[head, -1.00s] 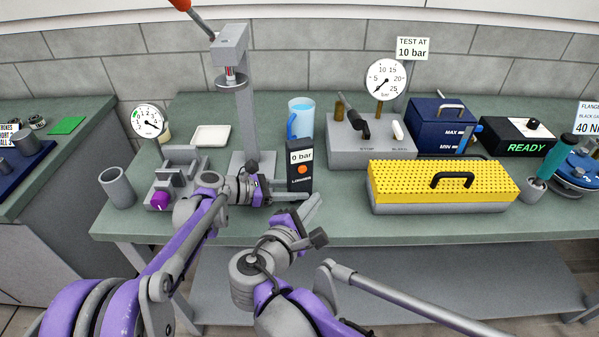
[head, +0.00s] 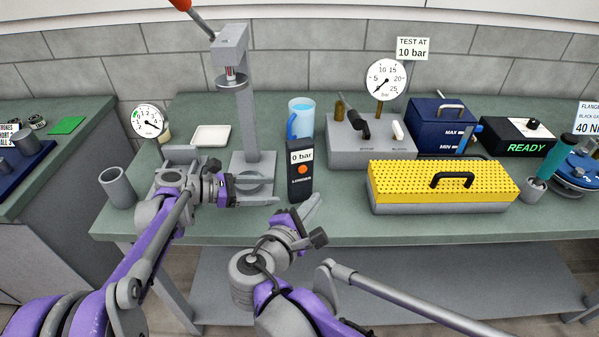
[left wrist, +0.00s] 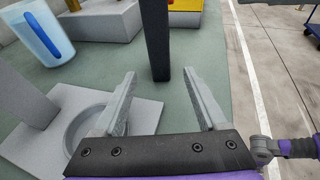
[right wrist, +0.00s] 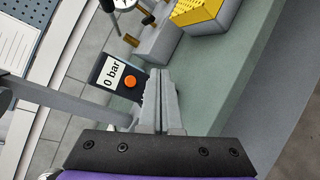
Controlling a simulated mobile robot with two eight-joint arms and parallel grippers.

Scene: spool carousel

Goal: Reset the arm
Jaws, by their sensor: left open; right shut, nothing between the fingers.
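My left gripper (head: 270,190) is open and empty over the bench, just left of the black logger box (head: 300,172) that reads "0 bar". In the left wrist view its spread fingers (left wrist: 160,76) have the dark box beyond their tips, apart from it. My right gripper (head: 314,199) is shut and empty in front of the logger, low near the bench's front edge. In the right wrist view its closed fingers (right wrist: 161,80) point past the logger's display and orange button (right wrist: 130,81).
A grey press (head: 246,110) stands behind my left gripper, and a blue jug (head: 302,118) behind the logger. A yellow perforated cover (head: 410,183) with a black handle lies to the right. A grey cup (head: 118,188) and vise (head: 180,155) are at left.

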